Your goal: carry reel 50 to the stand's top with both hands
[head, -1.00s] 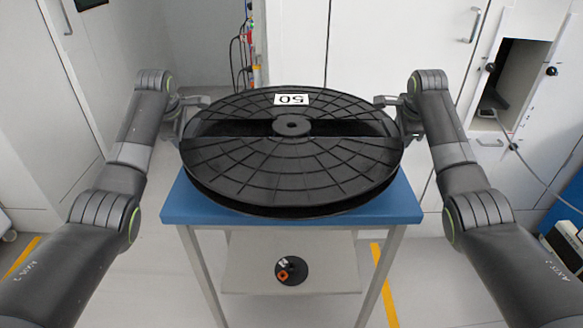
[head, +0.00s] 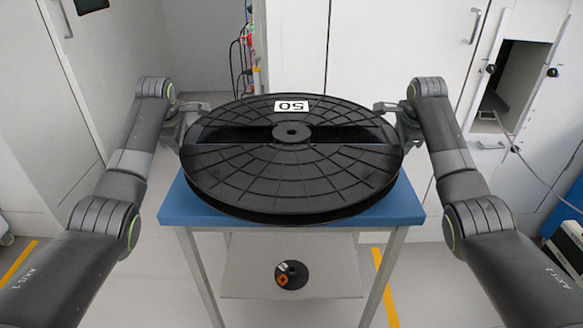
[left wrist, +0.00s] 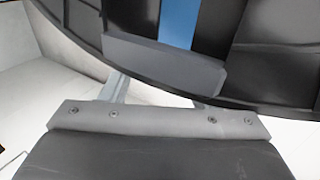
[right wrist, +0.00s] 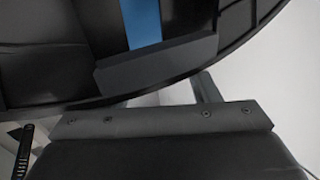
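Reel 50 (head: 292,180) is a large black ribbed disc with a white "50" label (head: 291,105), upside down in the head view. It is roughly level over the blue top of the stand (head: 405,207); whether it touches cannot be told. My left gripper (head: 186,116) is at its left rim and my right gripper (head: 398,116) at its right rim. In the left wrist view a grey finger pad (left wrist: 165,66) lies against the reel's rim, and the right wrist view shows a similar pad (right wrist: 155,64). Both grippers appear shut on it; the other fingers are mostly hidden.
A lower shelf of the stand (head: 335,285) holds a small black disc with an orange mark (head: 291,275). White cabinets (head: 400,50) stand behind, with an open recess (head: 510,75) at right. Cables (head: 243,60) hang at the back. Yellow tape (head: 385,285) marks the floor.

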